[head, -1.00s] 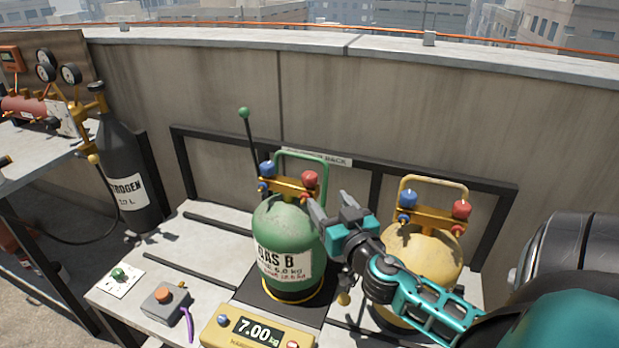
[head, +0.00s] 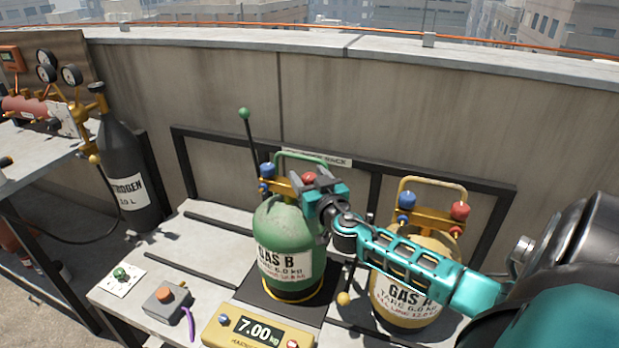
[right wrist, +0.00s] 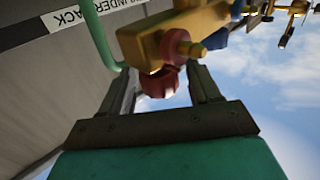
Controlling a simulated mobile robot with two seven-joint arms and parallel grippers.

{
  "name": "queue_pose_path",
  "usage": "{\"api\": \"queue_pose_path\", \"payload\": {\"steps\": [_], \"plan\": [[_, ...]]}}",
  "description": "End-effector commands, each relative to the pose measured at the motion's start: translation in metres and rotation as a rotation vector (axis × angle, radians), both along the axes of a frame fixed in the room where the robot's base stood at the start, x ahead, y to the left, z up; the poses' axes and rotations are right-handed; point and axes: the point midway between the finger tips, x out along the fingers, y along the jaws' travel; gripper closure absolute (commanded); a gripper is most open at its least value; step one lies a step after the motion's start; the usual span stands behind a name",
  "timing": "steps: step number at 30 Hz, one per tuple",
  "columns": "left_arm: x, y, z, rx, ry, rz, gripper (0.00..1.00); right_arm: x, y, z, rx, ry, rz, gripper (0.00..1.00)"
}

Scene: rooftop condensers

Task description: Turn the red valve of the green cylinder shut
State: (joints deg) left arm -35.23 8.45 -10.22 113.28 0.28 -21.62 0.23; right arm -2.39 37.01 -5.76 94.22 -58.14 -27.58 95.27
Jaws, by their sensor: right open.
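The green cylinder (head: 282,228), labelled GAS B, stands upright on the scale's dark plate. It has a brass manifold on top, with a blue valve (head: 267,170) on the left and the red valve (head: 308,177) on the right. My right gripper (head: 312,184) is at the red valve, coming from the right, and partly covers it. In the right wrist view the red valve (right wrist: 160,82) sits between the two spread fingers, below the brass manifold (right wrist: 175,35). I cannot tell whether either finger touches it. My left gripper is not in view.
A yellow cylinder (head: 405,300), labelled GAS A, stands to the right, under my right arm. The yellow scale display (head: 257,328) reads 7.00. A green carrying handle (head: 300,154) rises behind the valves. A green-tipped rod (head: 246,125) stands left of the cylinder.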

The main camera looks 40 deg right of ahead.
Motion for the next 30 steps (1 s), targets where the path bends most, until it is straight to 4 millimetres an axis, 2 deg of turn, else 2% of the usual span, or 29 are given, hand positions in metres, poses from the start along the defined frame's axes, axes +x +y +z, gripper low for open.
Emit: {"api": "queue_pose_path", "payload": {"steps": [3, 19, 30], "plan": [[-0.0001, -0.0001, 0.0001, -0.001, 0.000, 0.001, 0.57, -0.0001, 0.0001, 0.0001, 0.000, 0.000, 0.000, 0.38], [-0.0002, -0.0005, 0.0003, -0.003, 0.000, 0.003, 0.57, -0.0003, 0.0003, 0.0001, 0.000, 0.000, 0.001, 0.89], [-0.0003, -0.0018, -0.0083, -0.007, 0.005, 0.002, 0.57, 0.0001, 0.0012, -0.0021, 0.005, -0.004, -0.068, 0.89]]}}
